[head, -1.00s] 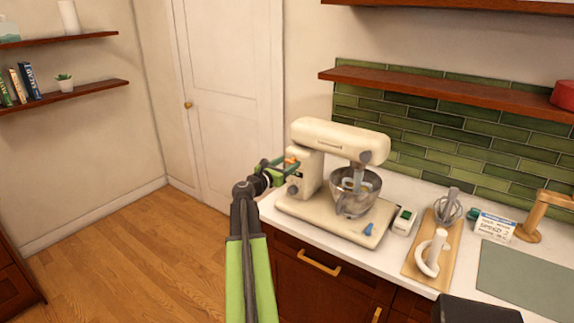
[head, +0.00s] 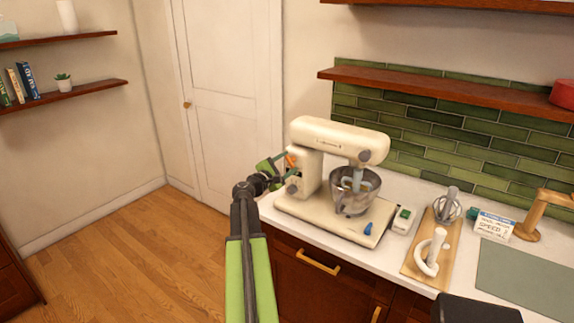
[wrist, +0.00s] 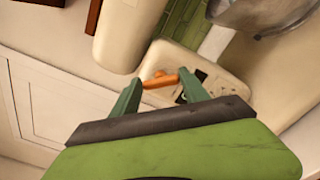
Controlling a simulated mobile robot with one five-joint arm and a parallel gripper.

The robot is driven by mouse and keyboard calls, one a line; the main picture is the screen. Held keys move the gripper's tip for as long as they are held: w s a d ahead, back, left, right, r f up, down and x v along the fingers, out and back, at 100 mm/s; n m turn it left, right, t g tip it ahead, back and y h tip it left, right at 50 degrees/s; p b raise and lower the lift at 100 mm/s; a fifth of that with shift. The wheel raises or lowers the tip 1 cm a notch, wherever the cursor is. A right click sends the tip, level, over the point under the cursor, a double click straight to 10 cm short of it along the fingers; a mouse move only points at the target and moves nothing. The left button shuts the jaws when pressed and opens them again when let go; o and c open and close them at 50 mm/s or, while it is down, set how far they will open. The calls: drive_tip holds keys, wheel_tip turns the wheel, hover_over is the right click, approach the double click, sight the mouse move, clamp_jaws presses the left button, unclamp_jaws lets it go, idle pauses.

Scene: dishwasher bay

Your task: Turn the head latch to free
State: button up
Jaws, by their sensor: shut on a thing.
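The cream stand mixer (head: 335,136) stands on the counter with its head level over the steel bowl (head: 354,190). The orange head latch (head: 290,160) is on the left side of its column; it also shows in the wrist view (wrist: 160,80). My gripper (head: 284,167) is at the column's side, with its green fingers on either side of the latch. In the wrist view my gripper (wrist: 160,86) is shut on the latch, which spans between the fingertips. A dark dial (head: 292,189) is just below the latch. The fingers partly hide the latch in the head view.
A small box with a green button (head: 403,219) is right of the mixer. A wooden board (head: 421,262) holds a whisk (head: 448,205) and a white hook (head: 433,252). A printed card (head: 493,223) stands farther right. A wooden shelf (head: 440,89) is above. Floor at left is clear.

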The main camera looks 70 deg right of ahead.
drive_tip(key=m, duration=0.4)
drive_tip(key=shift+f+m, duration=0.1)
drive_tip(key=shift+m, duration=0.2)
drive_tip(key=shift+f+m, duration=0.1)
drive_tip(key=shift+m, duration=1.5)
drive_tip(key=o, duration=1.4)
drive_tip(key=shift+a, duration=0.1)
drive_tip(key=v, duration=1.7)
drive_tip(key=shift+a, duration=0.2)
